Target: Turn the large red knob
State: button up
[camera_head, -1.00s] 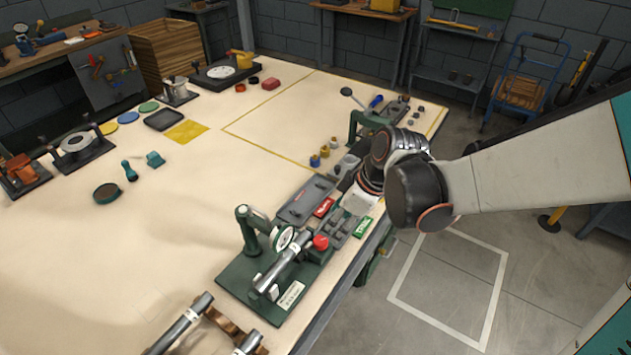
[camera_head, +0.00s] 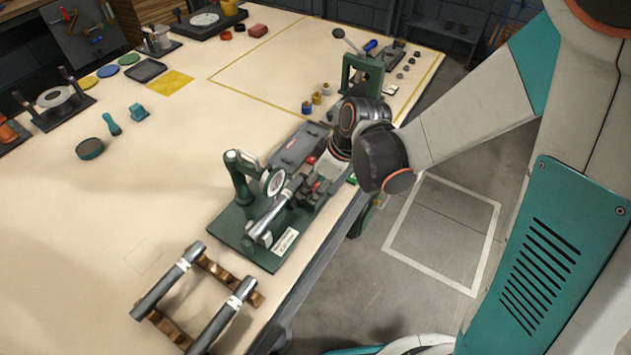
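A test fixture with a green base (camera_head: 228,232), a dial gauge (camera_head: 274,182) and a metal cylinder (camera_head: 268,218) stands near the table's right edge. A small patch of red at the cylinder's upper right end appears to be the large red knob (camera_head: 316,186). It is mostly covered by dark parts around it. My gripper (camera_head: 322,184) is at this end of the fixture, below my black wrist. Its fingers are small and dark against the fixture, so I cannot tell whether they touch the knob or how far apart they are.
A grey tray (camera_head: 297,146) lies just behind the fixture. A wooden rack with two metal cylinders (camera_head: 168,280) lies in front of it. A green press (camera_head: 362,72) and several small coloured pieces stand farther back. The table's left middle is largely clear.

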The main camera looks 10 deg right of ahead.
jog(key=c, duration=0.8)
jog(key=shift+c, duration=0.2)
jog(key=shift+m+t, duration=0.3)
jog(key=shift+m, duration=0.7)
jog(key=o, duration=1.1)
